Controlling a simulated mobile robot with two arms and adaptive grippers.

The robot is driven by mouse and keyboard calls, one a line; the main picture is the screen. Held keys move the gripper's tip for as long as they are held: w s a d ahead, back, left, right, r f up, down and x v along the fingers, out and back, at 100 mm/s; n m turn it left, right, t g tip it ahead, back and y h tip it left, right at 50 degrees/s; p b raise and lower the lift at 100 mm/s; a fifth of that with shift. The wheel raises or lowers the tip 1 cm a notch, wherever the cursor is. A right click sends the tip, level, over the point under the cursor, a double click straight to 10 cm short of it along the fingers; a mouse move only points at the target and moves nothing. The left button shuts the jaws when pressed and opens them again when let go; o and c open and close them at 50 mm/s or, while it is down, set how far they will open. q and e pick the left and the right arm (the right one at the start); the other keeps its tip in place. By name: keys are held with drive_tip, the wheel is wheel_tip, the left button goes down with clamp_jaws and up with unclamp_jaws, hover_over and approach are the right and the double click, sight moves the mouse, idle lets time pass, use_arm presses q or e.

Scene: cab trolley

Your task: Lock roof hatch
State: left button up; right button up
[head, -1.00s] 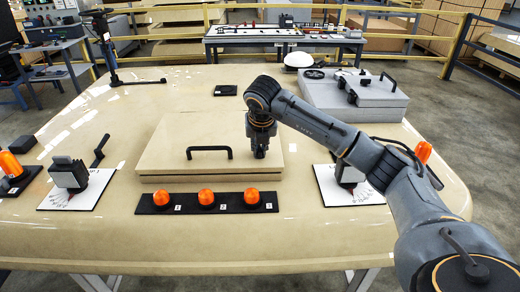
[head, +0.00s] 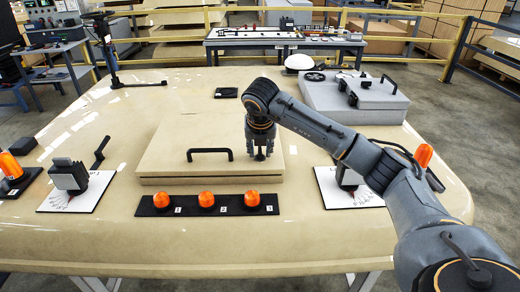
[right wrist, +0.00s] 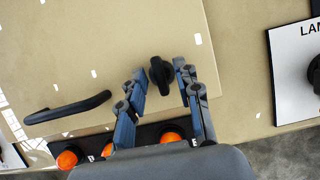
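The roof hatch (head: 190,165) is a beige flat lid on the beige roof, lying closed as far as I can see. It has a black bar handle (head: 208,152), also seen in the right wrist view (right wrist: 68,108). A black oblong knob (right wrist: 160,73) sits near the hatch's edge in the right wrist view. My right gripper (head: 261,155) points down over the hatch's right part. Its fingers (right wrist: 161,82) are open and empty, with the knob in line with the gap between them. In the head view the gripper largely hides the knob. My left gripper is not in view.
A black strip with orange lamps (head: 162,203) lies in front of the hatch. A grey box (head: 355,98) is at the back right.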

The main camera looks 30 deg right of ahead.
drive_tip(key=shift+r, duration=0.15)
drive_tip(key=v, duration=1.1)
drive_tip(key=shift+r, duration=0.35)
drive_tip(key=shift+s+a, duration=0.1)
